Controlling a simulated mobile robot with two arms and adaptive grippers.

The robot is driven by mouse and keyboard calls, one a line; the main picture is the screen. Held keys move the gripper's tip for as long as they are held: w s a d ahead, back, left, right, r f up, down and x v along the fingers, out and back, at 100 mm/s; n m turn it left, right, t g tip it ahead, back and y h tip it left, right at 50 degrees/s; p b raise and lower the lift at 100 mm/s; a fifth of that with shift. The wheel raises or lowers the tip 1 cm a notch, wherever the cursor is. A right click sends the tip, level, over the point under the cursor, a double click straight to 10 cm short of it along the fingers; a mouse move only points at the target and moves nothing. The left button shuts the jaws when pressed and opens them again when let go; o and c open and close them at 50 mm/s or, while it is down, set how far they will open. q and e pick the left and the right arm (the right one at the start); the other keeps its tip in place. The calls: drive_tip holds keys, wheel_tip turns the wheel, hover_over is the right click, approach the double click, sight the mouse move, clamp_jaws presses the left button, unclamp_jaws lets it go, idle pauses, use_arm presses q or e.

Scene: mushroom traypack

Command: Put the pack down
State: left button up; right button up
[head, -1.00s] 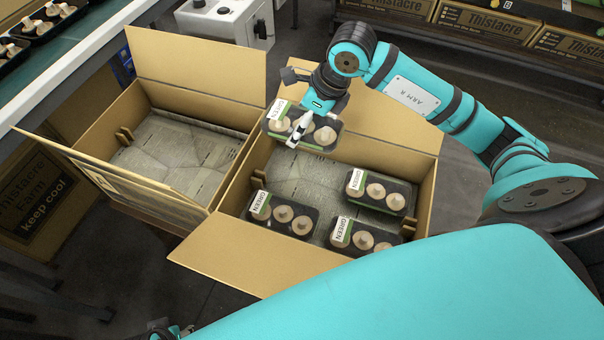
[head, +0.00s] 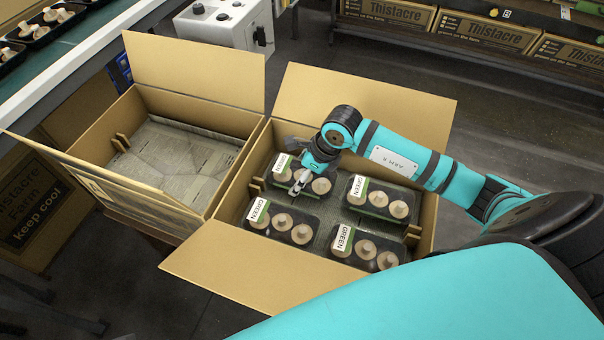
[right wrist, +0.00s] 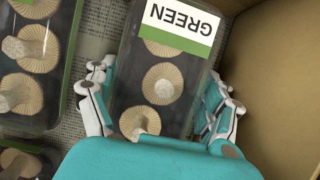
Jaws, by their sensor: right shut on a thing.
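My right gripper (head: 299,185) is inside the right cardboard box, shut on a black mushroom pack (head: 321,186) with a GREEN label at the box's back left. In the right wrist view the fingers (right wrist: 160,108) sit along both long sides of this pack (right wrist: 188,68), its label toward the top. The pack is low in the box; whether it touches the floor is hard to tell. The right box (head: 240,284) also holds three similar packs: back right (head: 381,198), front left (head: 281,222) and front right (head: 364,248). My left gripper is not in view.
An empty open box (head: 198,68) stands directly left, its flaps raised. The right box's back flap (head: 365,105) stands up behind my right arm. A conveyor (head: 95,40) with packs is at upper left, and a grey control box (head: 225,25) is behind.

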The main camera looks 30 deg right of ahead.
drive_tip(key=o, duration=1)
drive_tip(key=shift+s+d+r, duration=0.1)
drive_tip(key=shift+d+r, duration=0.05)
drive_tip(key=shift+r, duration=0.35)
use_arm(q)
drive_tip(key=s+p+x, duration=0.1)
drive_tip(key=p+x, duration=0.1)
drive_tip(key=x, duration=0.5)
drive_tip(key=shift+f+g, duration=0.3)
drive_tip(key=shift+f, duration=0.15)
use_arm(e)
drive_tip(key=v, duration=1.1)
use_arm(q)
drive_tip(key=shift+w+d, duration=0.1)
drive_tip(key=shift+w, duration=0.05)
